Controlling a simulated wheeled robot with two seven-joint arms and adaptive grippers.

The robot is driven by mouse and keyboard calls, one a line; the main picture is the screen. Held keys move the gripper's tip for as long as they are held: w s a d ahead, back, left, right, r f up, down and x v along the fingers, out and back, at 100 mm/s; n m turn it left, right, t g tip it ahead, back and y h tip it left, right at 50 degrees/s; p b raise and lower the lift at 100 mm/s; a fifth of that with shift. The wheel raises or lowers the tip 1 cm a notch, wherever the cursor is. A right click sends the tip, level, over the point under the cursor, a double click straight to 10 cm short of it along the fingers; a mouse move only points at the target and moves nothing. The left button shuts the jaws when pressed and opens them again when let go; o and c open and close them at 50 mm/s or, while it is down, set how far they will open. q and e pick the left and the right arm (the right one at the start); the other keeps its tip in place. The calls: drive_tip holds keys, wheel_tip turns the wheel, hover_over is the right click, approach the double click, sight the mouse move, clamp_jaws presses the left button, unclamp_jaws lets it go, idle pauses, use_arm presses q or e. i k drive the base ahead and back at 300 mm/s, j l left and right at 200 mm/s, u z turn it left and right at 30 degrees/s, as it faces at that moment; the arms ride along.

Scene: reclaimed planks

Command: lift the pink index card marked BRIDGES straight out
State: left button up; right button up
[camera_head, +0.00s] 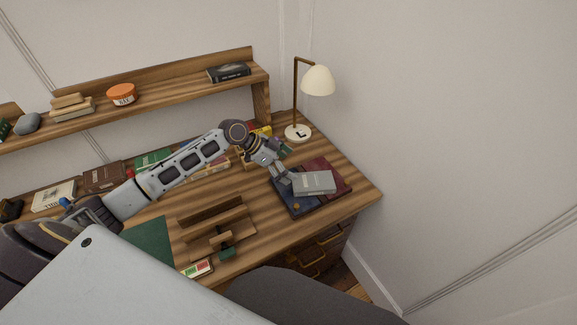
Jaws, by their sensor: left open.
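I cannot make out a pink index card marked BRIDGES anywhere in the head view. My left gripper (286,179) reaches across the desk from the left and points down. It is open, at the left edge of a grey book (315,183). The picture is too small to tell whether the fingers touch the book. The grey book lies on a dark blue book (294,207) and a maroon book (330,174). My left arm hides part of the desk behind it. My right gripper is not in view.
A wooden stand (216,228) sits on the desk's front part, with a green mat (148,243) to its left. A cream lamp (318,81) stands at the back right. A shelf (165,95) runs along the back. Bare desk (340,202) shows at the right edge.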

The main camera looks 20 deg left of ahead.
sight(221, 160)
drive_tip(key=u, duration=1.45)
